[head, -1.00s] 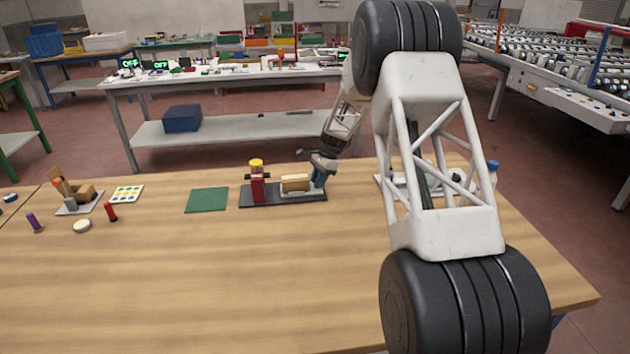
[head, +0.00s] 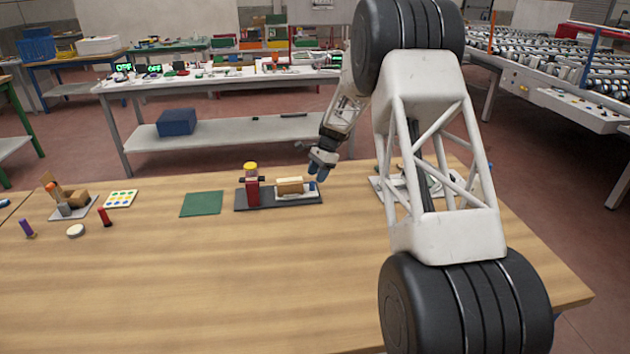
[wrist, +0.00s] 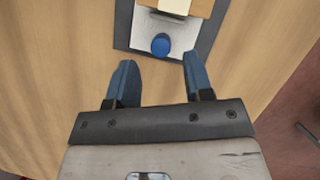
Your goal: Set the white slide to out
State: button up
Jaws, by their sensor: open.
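The white slide (head: 297,194) sits on a dark base plate (head: 262,204) on the wooden table and carries a tan block (head: 290,185). A blue knob (wrist: 161,45) stands at the slide's near end in the wrist view. A red post with a yellow top (head: 252,185) stands at the left part of the base. My gripper (head: 317,172) is just off the slide's right end, raised above the table. In the wrist view my gripper (wrist: 156,75) is open, its two blue fingers apart and empty, with the knob ahead of the gap between them.
A green mat (head: 202,204) lies left of the base. Farther left are a card of coloured dots (head: 121,199), a red cylinder (head: 104,217), a white disc (head: 76,231) and a purple cylinder (head: 27,229). The front of the table is clear.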

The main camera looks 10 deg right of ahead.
jog(key=shift+v, duration=2.15)
jog(key=s+r+n+t+h, duration=0.1)
jog(key=s+r+n, duration=0.1)
jog(key=s+r, duration=0.65)
jog(key=s+r+n, duration=0.2)
jog(key=s+r, duration=0.3)
jog(key=s, duration=0.7)
jog(key=s+r+n+t+h, duration=0.1)
jog(key=s+r+n, duration=0.2)
jog(key=s+r, duration=0.5)
jog(key=s+f+n+t+h, duration=0.1)
jog(key=s+f+n, duration=0.1)
jog(key=s, duration=1.5)
jog(key=s+f+n+t+h, duration=0.1)
jog(key=s+n, duration=0.3)
jog(key=s, duration=1.4)
jog(key=shift+f, duration=0.5)
